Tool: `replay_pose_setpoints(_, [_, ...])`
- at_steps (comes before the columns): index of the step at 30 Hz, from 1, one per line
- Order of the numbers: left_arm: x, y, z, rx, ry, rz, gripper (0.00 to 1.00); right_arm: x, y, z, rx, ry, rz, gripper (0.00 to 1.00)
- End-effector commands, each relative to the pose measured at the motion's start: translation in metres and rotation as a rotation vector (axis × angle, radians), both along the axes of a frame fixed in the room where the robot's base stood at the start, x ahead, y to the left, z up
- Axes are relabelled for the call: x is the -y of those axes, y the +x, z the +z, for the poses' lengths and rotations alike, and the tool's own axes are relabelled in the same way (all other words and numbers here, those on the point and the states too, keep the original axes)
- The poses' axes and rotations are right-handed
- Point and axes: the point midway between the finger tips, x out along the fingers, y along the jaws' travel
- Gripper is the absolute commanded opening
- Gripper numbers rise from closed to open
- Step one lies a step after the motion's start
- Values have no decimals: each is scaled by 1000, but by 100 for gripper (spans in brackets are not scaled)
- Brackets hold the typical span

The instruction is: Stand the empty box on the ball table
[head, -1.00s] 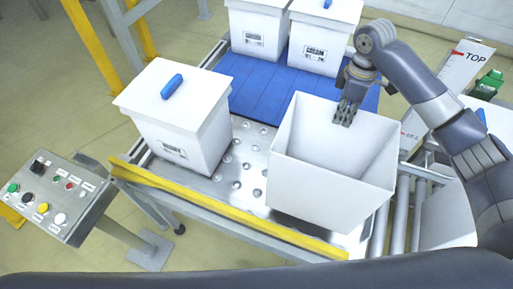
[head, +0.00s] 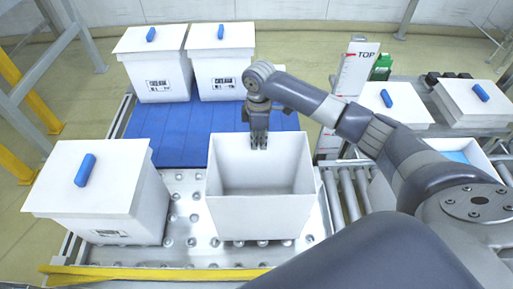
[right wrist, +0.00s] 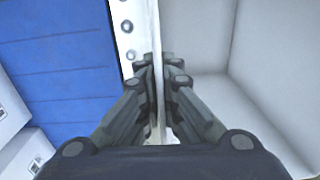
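The empty box (head: 260,218) is white, open at the top and upright over the ball table (head: 185,215), on its right part. Its base seems to rest on the metal plate with the balls, though contact is hard to see. My right gripper (head: 259,143) is at the box's far wall. In the right wrist view, its fingers (right wrist: 158,75) lie on both sides of the thin wall and look closed on it. The empty inside of the box (right wrist: 215,50) shows to the right of the fingers there. My left gripper is out of view.
A lidded white box (head: 100,195) with a blue handle stands left on the table. Rollers (head: 350,195) run to the right, near a TOP sign (head: 357,70). A yellow rail (head: 150,275) edges the front.

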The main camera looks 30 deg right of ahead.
Motion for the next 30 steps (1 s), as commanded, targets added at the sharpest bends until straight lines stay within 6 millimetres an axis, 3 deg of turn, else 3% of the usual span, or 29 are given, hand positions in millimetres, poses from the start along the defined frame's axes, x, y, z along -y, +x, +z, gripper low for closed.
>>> replay_pose_setpoints(9, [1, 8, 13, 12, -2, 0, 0, 0, 0, -36, -1, 0, 0, 0])
replay_pose_setpoints(20, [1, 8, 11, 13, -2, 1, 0, 0, 0, -41, 1, 0, 0, 0])
replay_pose_setpoints(23, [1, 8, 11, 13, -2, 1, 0, 1, 0, -41, 0, -1, 0, 24])
replay_pose_setpoints(30, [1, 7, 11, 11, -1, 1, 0, 1, 0, -41, 0, -1, 0, 25])
